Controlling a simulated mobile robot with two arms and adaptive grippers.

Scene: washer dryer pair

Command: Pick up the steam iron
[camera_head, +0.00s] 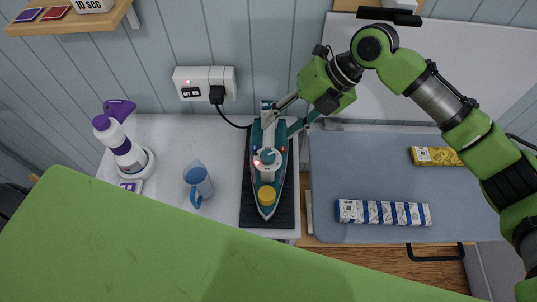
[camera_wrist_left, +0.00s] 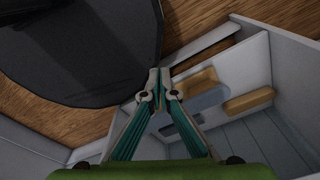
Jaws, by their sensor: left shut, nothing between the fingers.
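The steam iron (camera_head: 267,190) is teal with a white handle and a yellow cap. It sits flat on a black mat (camera_head: 251,212), its tip toward the front, its cord running to a wall socket. My right gripper (camera_head: 279,125) reaches down at the iron's rear end in the head view. Its two fingers are spread, one over the rear of the handle and one at the right. I cannot tell whether they touch the iron. My left gripper (camera_wrist_left: 158,80) is shut and empty in the left wrist view; it does not show in the head view.
A blue mug (camera_head: 197,181) and a white-and-purple bottle (camera_head: 124,148) stand left of the iron. A folding grey board (camera_head: 370,170) at the right carries a patterned box (camera_head: 384,212) and a yellow packet (camera_head: 436,156).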

